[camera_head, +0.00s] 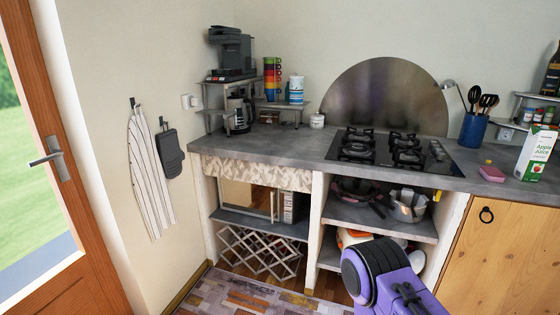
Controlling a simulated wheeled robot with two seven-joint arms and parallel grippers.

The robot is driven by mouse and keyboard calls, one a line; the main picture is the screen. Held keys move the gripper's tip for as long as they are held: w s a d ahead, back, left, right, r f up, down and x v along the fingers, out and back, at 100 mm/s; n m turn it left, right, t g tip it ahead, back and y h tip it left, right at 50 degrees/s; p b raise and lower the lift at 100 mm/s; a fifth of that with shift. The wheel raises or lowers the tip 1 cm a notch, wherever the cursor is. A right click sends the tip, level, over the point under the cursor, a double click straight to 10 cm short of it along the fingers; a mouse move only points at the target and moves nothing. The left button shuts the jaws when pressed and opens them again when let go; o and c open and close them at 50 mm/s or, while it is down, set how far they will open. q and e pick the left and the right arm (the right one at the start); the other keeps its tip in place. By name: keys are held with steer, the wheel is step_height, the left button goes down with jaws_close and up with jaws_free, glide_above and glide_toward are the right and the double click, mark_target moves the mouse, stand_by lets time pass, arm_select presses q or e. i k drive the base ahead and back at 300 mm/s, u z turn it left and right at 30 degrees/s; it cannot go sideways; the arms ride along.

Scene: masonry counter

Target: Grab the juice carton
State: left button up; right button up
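The juice carton (537,154) is white and green with "Apple Juice" on its front. It stands upright on the grey counter (265,143) near the right edge of the view. No gripper touches it. A purple and black link of my arm rises from the bottom edge, right of centre. Neither of my grippers shows in this view.
A pink sponge (492,174) lies left of the carton. A blue utensil holder (473,131) and a small shelf of jars (538,115) stand behind. The gas hob (395,149) is further left. A wooden cabinet door (505,250) is below the carton.

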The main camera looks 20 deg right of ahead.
mark_target(540, 141)
steer(key=z, duration=0.7)
steer(key=i, duration=0.8)
steer(key=z, duration=1.75)
steer(key=i, duration=1.1)
steer(key=z, duration=0.4)
